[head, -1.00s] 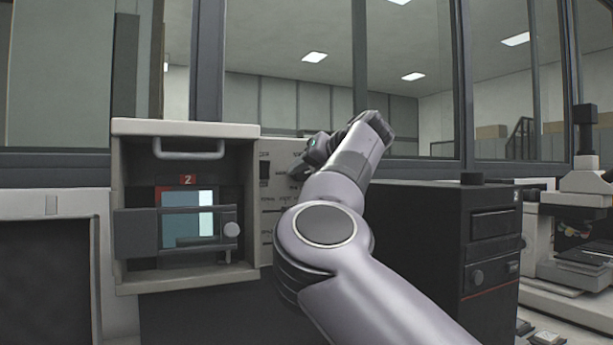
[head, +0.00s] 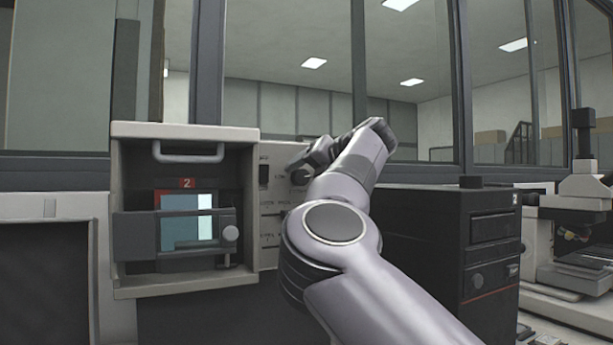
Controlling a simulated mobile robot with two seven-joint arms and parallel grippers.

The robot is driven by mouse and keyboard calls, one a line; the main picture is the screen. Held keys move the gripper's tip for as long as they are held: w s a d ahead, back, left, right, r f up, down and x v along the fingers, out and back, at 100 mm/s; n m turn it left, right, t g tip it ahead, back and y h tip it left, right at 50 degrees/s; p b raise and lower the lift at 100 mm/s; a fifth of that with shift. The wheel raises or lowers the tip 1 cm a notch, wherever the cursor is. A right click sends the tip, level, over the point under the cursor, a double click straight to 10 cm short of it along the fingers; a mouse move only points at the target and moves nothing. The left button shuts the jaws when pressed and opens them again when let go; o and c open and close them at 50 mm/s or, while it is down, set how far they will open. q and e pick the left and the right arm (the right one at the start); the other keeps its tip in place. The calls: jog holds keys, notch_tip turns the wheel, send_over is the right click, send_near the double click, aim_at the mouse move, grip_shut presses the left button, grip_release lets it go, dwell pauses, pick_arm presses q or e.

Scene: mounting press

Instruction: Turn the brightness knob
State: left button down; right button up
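The press's beige control panel (head: 268,225) stands right of the open-fronted housing, with small lettering too blurred to read. A dark round knob (head: 301,177) shows on the panel's upper right, just under my gripper's tip; I cannot read a label that names it the brightness knob. My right gripper (head: 309,160) is in front of the panel's upper right, its fingertips at or close to this knob. Contact and finger gap cannot be made out. My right arm hides the panel's right part. My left gripper is out of view.
A black cabinet (head: 430,225) stands close right of my arm. A microscope-like instrument (head: 585,215) is at far right.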

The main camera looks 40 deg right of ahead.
jog(key=shift+s, duration=0.1)
jog(key=shift+s, duration=0.3)
pick_arm(q)
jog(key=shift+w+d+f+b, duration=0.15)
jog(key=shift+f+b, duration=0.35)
jog(key=shift+b, duration=0.55)
pick_arm(e)
jog(key=v, duration=0.6)
jog(key=shift+r, duration=0.25)
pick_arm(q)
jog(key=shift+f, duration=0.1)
pick_arm(e)
jog(key=shift+s+f, duration=0.1)
jog(key=shift+s, duration=0.05)
